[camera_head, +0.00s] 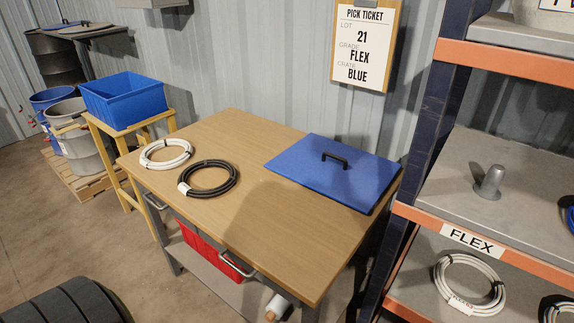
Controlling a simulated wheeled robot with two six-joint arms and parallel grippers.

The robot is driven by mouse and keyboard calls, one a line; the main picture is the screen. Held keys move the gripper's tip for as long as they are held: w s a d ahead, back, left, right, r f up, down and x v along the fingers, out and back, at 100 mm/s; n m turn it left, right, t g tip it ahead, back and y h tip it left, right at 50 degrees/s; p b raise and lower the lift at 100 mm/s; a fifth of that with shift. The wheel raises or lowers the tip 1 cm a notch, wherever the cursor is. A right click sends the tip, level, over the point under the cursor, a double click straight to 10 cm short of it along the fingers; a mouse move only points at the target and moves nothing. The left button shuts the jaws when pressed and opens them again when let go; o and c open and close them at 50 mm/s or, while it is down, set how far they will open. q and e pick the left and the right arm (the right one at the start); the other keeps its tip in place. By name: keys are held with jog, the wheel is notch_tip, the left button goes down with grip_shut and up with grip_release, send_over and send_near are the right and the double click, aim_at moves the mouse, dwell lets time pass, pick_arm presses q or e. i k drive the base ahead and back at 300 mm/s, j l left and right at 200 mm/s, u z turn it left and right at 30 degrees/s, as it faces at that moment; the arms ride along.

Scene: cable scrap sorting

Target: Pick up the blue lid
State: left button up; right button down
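The blue lid (318,178) lies flat on the right back part of the wooden workbench (255,225). A black handle (335,158) stands up from the top of the lid. The lid's right corner is close to the shelf rack's dark post. Neither of my grippers shows in the head view.
A white cable coil (165,153) and a black cable coil (208,178) lie on the bench's left part. A blue crate (124,98) sits on a wooden stand at left. The shelf rack (426,150) stands close at right. The bench's front middle is bare.

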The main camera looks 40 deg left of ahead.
aim_at(355, 178)
jog(key=u, duration=2.2)
jog(key=z, duration=1.45)
jog(key=k+j+z, duration=0.25)
jog(key=j, duration=0.15)
jog(key=k+j+z, duration=0.1)
jog(key=j+z, duration=0.15)
jog(key=j, duration=0.1)
